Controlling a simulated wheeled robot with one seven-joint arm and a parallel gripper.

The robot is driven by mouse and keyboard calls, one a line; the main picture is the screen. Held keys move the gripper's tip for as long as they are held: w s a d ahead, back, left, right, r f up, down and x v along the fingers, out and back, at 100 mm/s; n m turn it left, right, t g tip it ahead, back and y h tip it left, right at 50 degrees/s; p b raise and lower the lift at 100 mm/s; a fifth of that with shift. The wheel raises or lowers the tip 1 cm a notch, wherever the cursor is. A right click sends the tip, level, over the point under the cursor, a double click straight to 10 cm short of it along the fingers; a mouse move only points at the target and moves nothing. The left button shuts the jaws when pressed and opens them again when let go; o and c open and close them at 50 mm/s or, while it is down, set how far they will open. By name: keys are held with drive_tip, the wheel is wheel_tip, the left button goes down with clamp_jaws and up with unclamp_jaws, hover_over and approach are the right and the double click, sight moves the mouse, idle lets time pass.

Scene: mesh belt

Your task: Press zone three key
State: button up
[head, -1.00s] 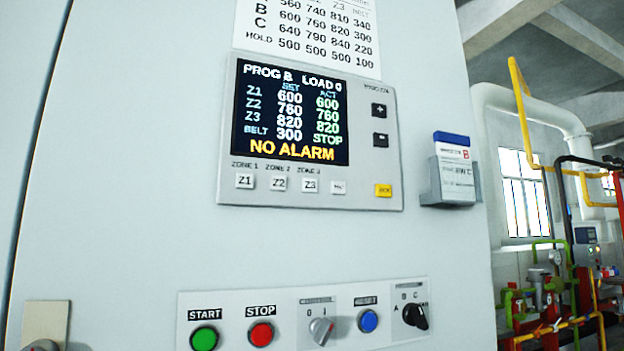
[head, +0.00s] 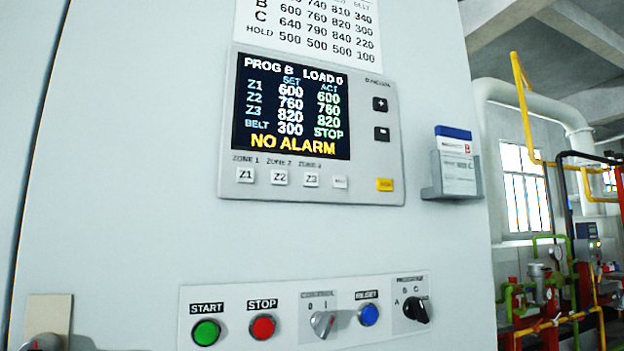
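The Z3 key (head: 311,181) is a small white key in the row under the screen, below a "ZONE 3" label. The Z1 key (head: 245,176) and Z2 key (head: 279,178) sit to its left; a further white key (head: 340,182) with unreadable text is to its right. The screen (head: 291,110) reads PROG B, LOAD 0, Z3 820 set and 820 actual, BELT 300 and STOP, with NO ALARM in yellow. My gripper does not show in the head view.
Plus (head: 380,104) and minus (head: 381,134) keys and a yellow key (head: 385,185) are on the panel's right. Below are a green START button (head: 206,332), red STOP button (head: 262,327), blue reset button (head: 368,314) and two knobs. A card holder (head: 453,180) juts out at right.

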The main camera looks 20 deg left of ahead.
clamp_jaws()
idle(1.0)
